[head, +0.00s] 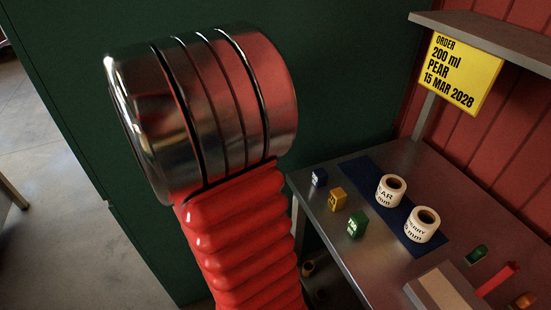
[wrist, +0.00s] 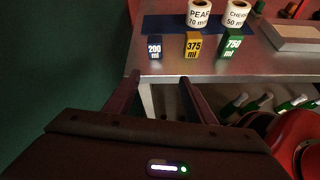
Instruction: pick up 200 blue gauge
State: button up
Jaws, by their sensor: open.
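The blue 200 ml gauge (wrist: 155,47) is a small block standing at the left of the bench's near edge in the wrist view. In the head view it is the dark blue block (head: 319,177) at the bench's left end. My gripper (wrist: 160,80) shows in the wrist view with two dark fingers apart and nothing between them. Its tips are at the bench edge, below the blue gauge in the picture and apart from it. The head view does not show the fingers; my red and metal arm fills its middle.
A yellow 375 gauge (wrist: 193,46) and a green 750 gauge (wrist: 231,44) stand right of the blue one. Behind them, label rolls PEAR (head: 390,190) and CHERRY (head: 422,224) stand on a blue mat (head: 362,168). A yellow order sign (head: 458,74) hangs from the shelf. Green-and-white items (wrist: 250,105) sit below the edge.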

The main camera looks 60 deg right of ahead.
aim_at(315, 177)
jog(key=shift+n+g+h, duration=0.6)
jog(key=shift+n+g, duration=0.1)
jog(key=shift+n, duration=0.2)
jog(key=d, duration=0.1)
jog(key=s+d, duration=0.1)
jog(key=d, duration=0.2)
jog(key=shift+s+f, duration=0.25)
jog(key=shift+f, duration=0.1)
jog(key=shift+x, duration=4.3)
jog(key=shift+f, duration=0.1)
jog(key=shift+x, duration=2.6)
jog(key=shift+w, duration=0.1)
jog(key=shift+c, duration=0.3)
jog(key=c, duration=1.1)
